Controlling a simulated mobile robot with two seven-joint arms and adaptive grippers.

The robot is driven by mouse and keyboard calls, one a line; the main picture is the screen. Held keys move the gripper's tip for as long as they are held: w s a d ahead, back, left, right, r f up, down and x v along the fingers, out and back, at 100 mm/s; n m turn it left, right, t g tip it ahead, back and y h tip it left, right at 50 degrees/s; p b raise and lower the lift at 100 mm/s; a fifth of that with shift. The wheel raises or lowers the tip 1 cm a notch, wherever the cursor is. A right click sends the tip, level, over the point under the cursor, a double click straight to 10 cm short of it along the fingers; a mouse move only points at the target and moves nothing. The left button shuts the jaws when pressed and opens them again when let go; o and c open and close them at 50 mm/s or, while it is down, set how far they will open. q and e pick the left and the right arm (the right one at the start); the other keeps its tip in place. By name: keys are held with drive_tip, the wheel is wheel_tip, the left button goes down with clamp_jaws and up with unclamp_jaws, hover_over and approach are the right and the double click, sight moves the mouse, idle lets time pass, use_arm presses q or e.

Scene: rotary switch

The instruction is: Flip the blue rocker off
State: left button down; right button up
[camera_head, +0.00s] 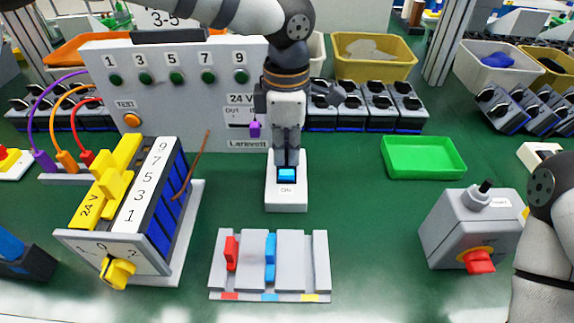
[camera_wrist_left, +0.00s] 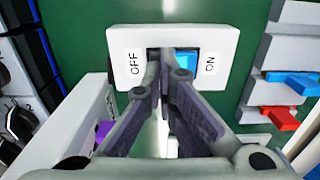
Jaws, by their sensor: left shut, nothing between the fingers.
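The blue rocker (camera_head: 287,175) sits in a white switch housing (camera_head: 287,200) on the green table, below the grey panel. In the left wrist view the housing (camera_wrist_left: 215,42) carries the labels OFF on the left and ON on the right, and the rocker (camera_wrist_left: 187,62) shows blue on the ON side. My left gripper (camera_head: 287,160) points down over the switch with its fingers shut and empty. In the left wrist view its fingertips (camera_wrist_left: 167,58) are over the rocker's middle and OFF side, hiding part of it; contact cannot be told. My right gripper is out of view.
A grey panel (camera_head: 180,100) with green buttons stands behind. A yellow-handled rotary switch block (camera_head: 130,205) is left, a rack with red and blue pieces (camera_head: 310,265) in front. A green tray (camera_head: 424,157) and a grey box with a red knob (camera_head: 465,225) are right.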

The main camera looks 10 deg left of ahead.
use_arm(q)
drive_tip(key=shift+f, duration=0.15)
wheel_tip(320, 180, up, 3)
drive_tip(key=shift+p, duration=0.45)
drive_tip(key=shift+r+p, duration=0.45)
drive_tip(key=shift+r, duration=1.6)
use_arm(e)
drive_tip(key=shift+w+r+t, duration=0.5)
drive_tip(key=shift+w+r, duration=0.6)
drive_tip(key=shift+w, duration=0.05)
